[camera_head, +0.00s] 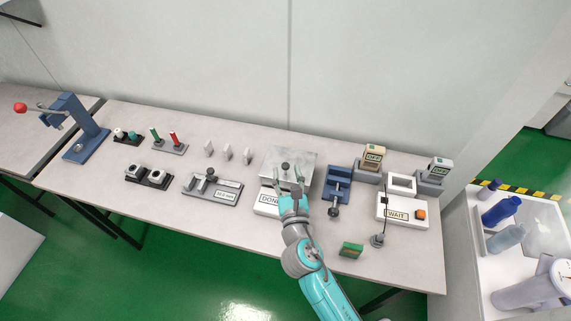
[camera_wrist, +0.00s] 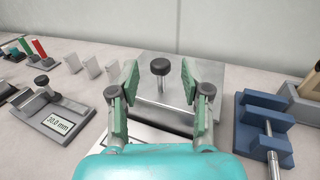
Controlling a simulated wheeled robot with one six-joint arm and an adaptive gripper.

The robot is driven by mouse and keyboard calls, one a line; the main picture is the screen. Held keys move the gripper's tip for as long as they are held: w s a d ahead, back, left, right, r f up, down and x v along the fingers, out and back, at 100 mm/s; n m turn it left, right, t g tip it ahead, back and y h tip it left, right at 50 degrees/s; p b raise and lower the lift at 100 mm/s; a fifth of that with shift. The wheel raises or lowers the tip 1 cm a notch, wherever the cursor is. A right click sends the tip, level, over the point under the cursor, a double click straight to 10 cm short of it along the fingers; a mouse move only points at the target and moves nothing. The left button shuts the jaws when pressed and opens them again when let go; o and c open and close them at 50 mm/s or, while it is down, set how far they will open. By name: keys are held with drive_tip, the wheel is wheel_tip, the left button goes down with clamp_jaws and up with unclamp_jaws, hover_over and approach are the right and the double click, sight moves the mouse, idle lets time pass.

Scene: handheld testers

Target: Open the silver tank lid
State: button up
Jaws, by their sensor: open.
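The silver tank lid (camera_head: 301,163) is a flat square metal plate at the middle of the table. A dark round knob (camera_head: 285,167) stands up from its centre. The lid lies flat and looks closed. In the wrist view the knob (camera_wrist: 160,67) stands straight ahead, between the fingers in the picture. My gripper (camera_head: 291,188) is at the lid's front edge, above the white box marked DONE (camera_head: 266,201). Its green-padded fingers (camera_wrist: 160,88) are open with nothing between them. I cannot tell exactly how far the fingertips are from the knob.
A blue vise (camera_head: 338,182) stands close on the lid's right. A grey gauge block (camera_head: 211,187) is to the left. A WAIT box (camera_head: 402,211) and a green block (camera_head: 351,249) are at the right. The front left of the table is clear.

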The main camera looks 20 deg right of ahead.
sight(286, 168)
drive_tip(key=shift+x, duration=1.8)
clamp_jaws()
